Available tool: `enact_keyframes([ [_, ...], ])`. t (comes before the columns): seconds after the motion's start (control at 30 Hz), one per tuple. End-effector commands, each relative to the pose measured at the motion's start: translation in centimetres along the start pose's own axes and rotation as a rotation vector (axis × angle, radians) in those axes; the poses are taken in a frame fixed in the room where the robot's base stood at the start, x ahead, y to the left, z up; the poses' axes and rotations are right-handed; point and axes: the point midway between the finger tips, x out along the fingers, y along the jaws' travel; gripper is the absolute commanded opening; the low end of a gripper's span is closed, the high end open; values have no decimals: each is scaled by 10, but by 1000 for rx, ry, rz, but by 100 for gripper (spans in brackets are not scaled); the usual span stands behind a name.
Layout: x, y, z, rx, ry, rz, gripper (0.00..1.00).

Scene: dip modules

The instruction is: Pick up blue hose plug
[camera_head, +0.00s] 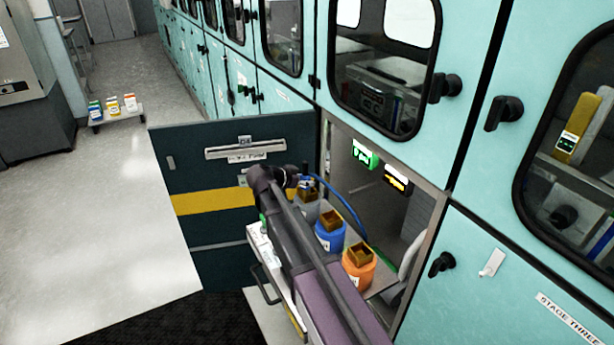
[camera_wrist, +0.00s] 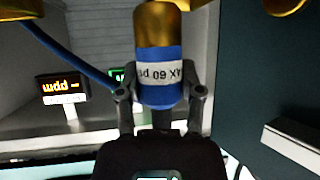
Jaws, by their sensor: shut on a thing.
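The blue hose plug (camera_wrist: 160,92) is in the wrist view, with a blue body, a white label reading partly "60 ps" upside down, and a brass end pointing up in the picture. My gripper (camera_wrist: 160,97) is shut on its blue body, one finger on each side. In the head view my gripper (camera_head: 305,184) is by the open cabinet bay, and the plug is mostly hidden there by my arm. A blue hose (camera_head: 345,206) curves from near the gripper down into the bay. It also shows at left in the wrist view (camera_wrist: 70,58).
A blue canister (camera_head: 329,238) and an orange canister (camera_head: 358,270), with brass-coloured square tops, stand beside my arm. The dark open door (camera_head: 205,225) is to the left. Green and amber displays (camera_head: 364,154) are inside the bay. Open floor lies farther left.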

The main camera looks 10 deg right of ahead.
Motion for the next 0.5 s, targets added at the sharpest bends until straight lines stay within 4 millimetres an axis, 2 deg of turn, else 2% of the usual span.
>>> enact_keyframes([
  [0.03,-12,11,4,-2,1,-2,0],
  [0.2,-42,34,17,-1,1,-2,0],
  [0.5,-83,63,34,0,1,-1,0],
])
